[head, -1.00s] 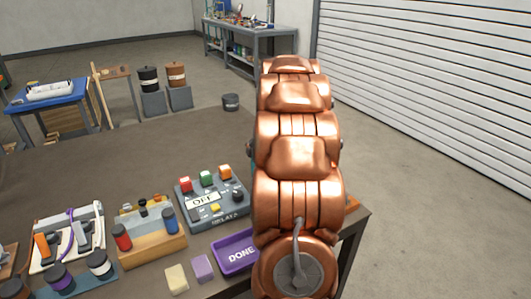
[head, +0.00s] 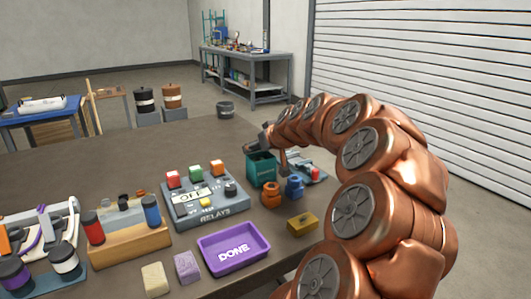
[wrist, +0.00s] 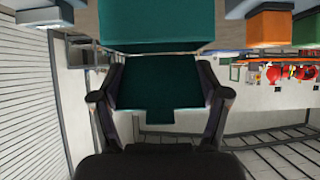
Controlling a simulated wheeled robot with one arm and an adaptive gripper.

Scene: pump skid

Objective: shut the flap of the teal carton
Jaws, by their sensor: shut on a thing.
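The teal carton (head: 261,172) stands on the dark table near its far right edge in the head view. In the wrist view the carton's body (wrist: 155,22) fills the top, and its teal flap (wrist: 158,90) hangs between the two dark fingers. My gripper (wrist: 160,85) is shut on the flap, one finger at each side edge. In the head view my arm arches from the right to the carton, and my gripper's fingers there are small and partly hidden. The flap looks tilted away from the carton, but its exact angle is hard to tell.
Close to the carton stand an orange part (head: 271,195), a blue part (head: 294,186) and the grey relay box (head: 205,195). A purple DONE tray (head: 234,248) and a yellow block (head: 303,223) lie nearer. The table's far left part is clear.

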